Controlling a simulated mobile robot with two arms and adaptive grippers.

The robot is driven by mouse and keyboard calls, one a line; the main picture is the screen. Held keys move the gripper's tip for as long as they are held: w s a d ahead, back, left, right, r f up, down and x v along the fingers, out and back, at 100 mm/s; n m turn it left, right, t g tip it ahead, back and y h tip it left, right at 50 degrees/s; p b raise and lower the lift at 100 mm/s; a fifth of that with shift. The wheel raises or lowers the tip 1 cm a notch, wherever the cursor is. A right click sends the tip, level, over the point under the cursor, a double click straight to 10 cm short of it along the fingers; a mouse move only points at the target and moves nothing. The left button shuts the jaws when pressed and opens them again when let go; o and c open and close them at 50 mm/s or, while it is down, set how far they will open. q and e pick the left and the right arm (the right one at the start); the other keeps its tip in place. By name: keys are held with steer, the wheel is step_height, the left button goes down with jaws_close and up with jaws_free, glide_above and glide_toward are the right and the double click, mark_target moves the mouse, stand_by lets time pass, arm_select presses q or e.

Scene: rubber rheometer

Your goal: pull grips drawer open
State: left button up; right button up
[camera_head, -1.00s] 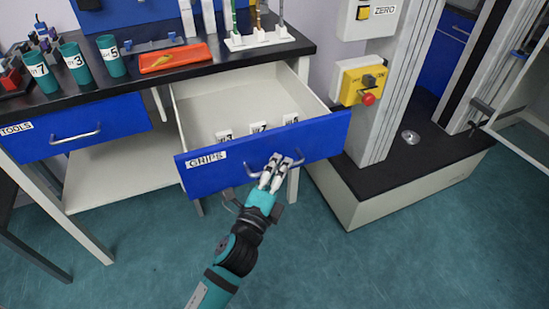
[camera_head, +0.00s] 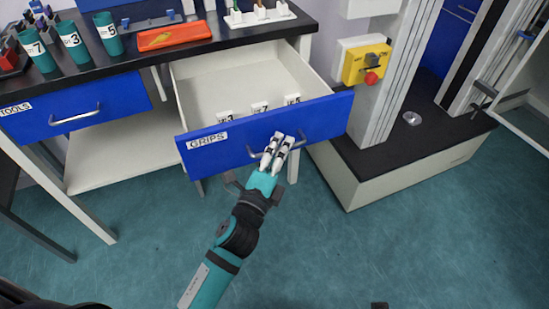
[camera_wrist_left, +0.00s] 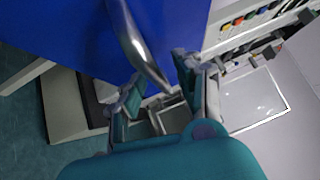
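The grips drawer (camera_head: 325,121) has a blue front labelled GRIPS and stands well out from under the dark bench top. Inside, several numbered white grips (camera_head: 261,108) show near its front. My left gripper (camera_head: 280,145) is at the drawer's metal handle (camera_head: 250,153). In the left wrist view the handle (camera_wrist_left: 138,45) runs between the fingers (camera_wrist_left: 157,85), which stand apart, with the blue drawer front (camera_wrist_left: 60,35) behind. Contact with the handle cannot be told. My right gripper is not in view.
The shut tools drawer (camera_head: 75,105) is at the left. Teal numbered cups (camera_head: 73,47) and an orange tray (camera_head: 172,36) stand on the bench. A yellow switch box with a red button (camera_head: 371,77) and the machine's base (camera_head: 400,165) are at the right. The front floor looks clear.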

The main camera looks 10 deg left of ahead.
arm_select(q)
steer(key=v, duration=1.2)
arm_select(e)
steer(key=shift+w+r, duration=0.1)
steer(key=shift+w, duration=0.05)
arm_select(q)
steer(key=shift+w+f, duration=0.1)
